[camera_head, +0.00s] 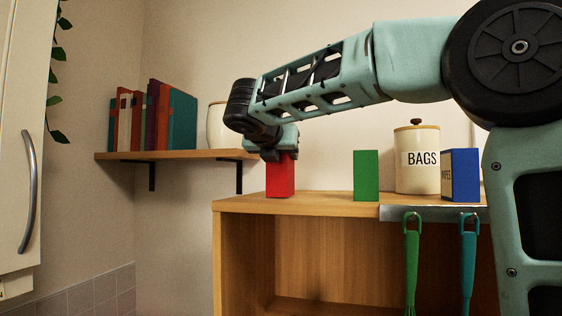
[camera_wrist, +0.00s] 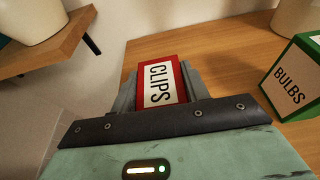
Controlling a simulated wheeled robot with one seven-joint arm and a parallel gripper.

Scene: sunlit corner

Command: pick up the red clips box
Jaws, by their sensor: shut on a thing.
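The red clips box (camera_head: 280,178) stands upright near the left end of the wooden shelf unit's top (camera_head: 320,203). In the wrist view its label reads CLIPS (camera_wrist: 158,84). My gripper (camera_head: 280,153) comes down on the box from above and is shut on its upper part. In the wrist view the fingers (camera_wrist: 160,88) lie on both sides of the box. The box's base looks to be at the wooden top; I cannot tell whether it touches.
To the right stand a green box (camera_head: 366,175), labelled BULBS in the wrist view (camera_wrist: 294,82), a BAGS canister (camera_head: 418,175) and a blue box (camera_head: 461,175). A wall shelf (camera_head: 170,155) with books (camera_head: 150,118) and a pale jar (camera_head: 216,126) is at left. Utensils (camera_head: 411,262) hang in front.

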